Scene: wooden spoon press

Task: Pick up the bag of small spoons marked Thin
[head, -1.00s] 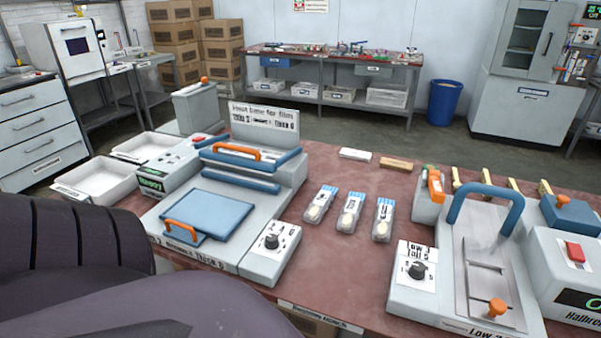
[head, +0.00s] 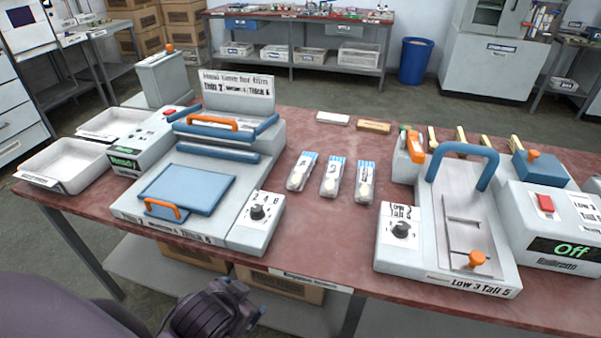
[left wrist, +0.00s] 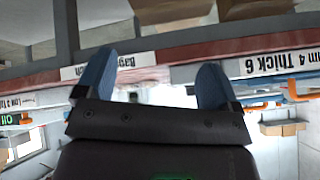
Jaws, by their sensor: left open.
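Three small clear bags with blue-striped tops lie in a row on the red table (head: 300,235), in the middle: a left bag (head: 301,172), a middle bag (head: 332,178) and a right bag (head: 365,183). Their labels are too small to read, so I cannot tell which is marked Thin. My left gripper (head: 240,305) is low in front of the table's front edge, well short of the bags. In the left wrist view its two blue fingers (left wrist: 152,85) are wide apart with nothing between them. My right gripper does not show.
A sealing machine with a blue plate (head: 188,188) stands left of the bags. Another machine with a blue handle (head: 462,165) stands right. A white block (head: 333,118) and a wooden block (head: 374,127) lie behind. Two white trays (head: 65,165) are far left.

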